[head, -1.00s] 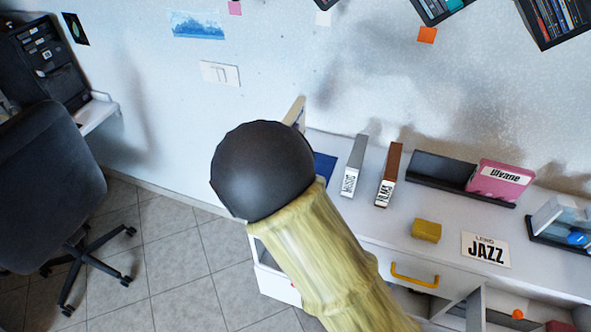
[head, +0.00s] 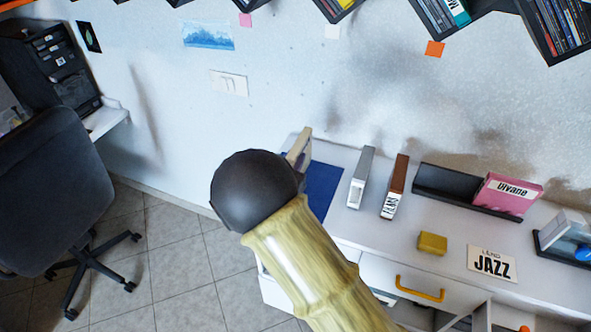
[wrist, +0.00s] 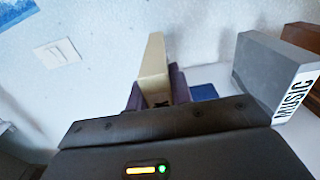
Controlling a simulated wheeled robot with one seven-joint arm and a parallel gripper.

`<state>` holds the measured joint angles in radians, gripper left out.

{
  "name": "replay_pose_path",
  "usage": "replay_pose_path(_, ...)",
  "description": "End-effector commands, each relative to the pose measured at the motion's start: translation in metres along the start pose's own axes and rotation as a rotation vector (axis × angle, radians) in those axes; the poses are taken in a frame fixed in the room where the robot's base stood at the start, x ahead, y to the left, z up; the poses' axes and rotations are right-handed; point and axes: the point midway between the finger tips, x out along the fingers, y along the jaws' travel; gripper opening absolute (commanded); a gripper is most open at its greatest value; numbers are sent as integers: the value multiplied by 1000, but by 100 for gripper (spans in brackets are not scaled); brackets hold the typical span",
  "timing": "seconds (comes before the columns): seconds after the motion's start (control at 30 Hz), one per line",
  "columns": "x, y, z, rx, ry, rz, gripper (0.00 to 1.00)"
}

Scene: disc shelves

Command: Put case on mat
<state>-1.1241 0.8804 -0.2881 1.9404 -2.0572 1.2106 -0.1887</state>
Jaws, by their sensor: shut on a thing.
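A cream case (head: 299,145) stands upright, partly hidden behind the dark round end of my arm in the head view. It also shows in the wrist view (wrist: 154,68), between the purple fingers of my gripper (wrist: 158,90). My gripper is shut on it. The blue mat (head: 323,188) lies flat at the left end of the white desk, partly hidden by my arm. A blue corner of it shows in the wrist view (wrist: 204,92), right of the fingers. The case appears at the mat's back left; I cannot tell whether they touch.
A grey case (head: 361,178) and a brown case (head: 395,186) stand right of the mat. A black rack (head: 445,186) holds a pink case (head: 510,196). A yellow block (head: 432,243) and a JAZZ card (head: 492,263) lie in front. The wall is close behind.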

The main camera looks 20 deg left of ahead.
Motion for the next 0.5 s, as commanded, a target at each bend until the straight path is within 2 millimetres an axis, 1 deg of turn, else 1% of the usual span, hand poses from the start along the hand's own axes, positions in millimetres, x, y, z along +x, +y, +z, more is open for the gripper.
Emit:
replay_pose_path(0.07,1,-1,-2,-1,0,-3,0)
replay_pose_path(0.13,2,-2,-9,-2,1,-4,0)
replay_pose_path(0.3,2,-3,-32,-3,-1,-6,0)
replay_pose_path(0.4,2,-3,-37,-1,-1,-6,0)
replay_pose_path(0.5,2,-3,-37,1,-1,-5,0)
